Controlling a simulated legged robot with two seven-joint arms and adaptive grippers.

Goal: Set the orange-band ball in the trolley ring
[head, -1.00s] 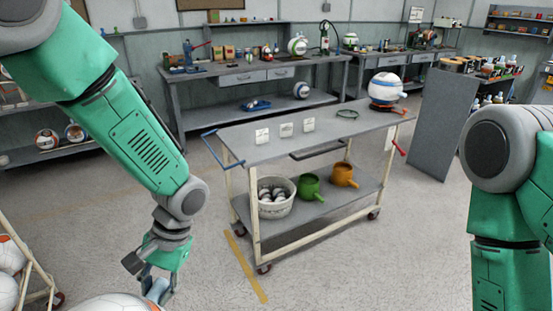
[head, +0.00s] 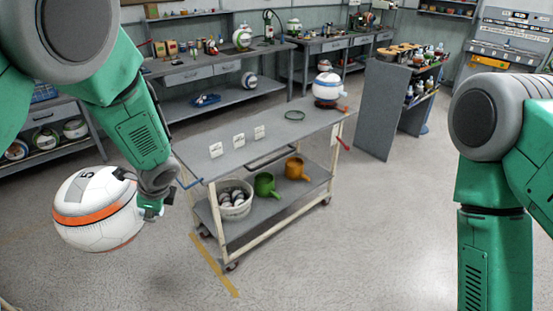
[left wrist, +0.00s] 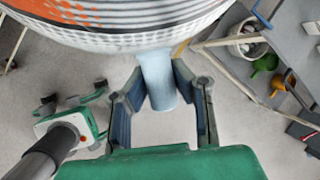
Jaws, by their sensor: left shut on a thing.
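The orange-band ball (head: 88,222), white with an orange stripe and a dark "5", is in the air at the left of the head view. My left gripper (head: 148,208) is beside it. In the left wrist view the gripper (left wrist: 160,85) is shut on a pale blue stub (left wrist: 157,75) at the ball's (left wrist: 120,36) underside. The trolley (head: 240,145) stands right of the ball. My right gripper is out of view.
A blue-band white ball (head: 326,87) sits on an orange base at the trolley's far end. Three white cards (head: 238,140) stand on the top. The lower shelf holds a basket (head: 235,210), a green pot (head: 265,185) and an orange pot (head: 294,168). Open floor lies in front.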

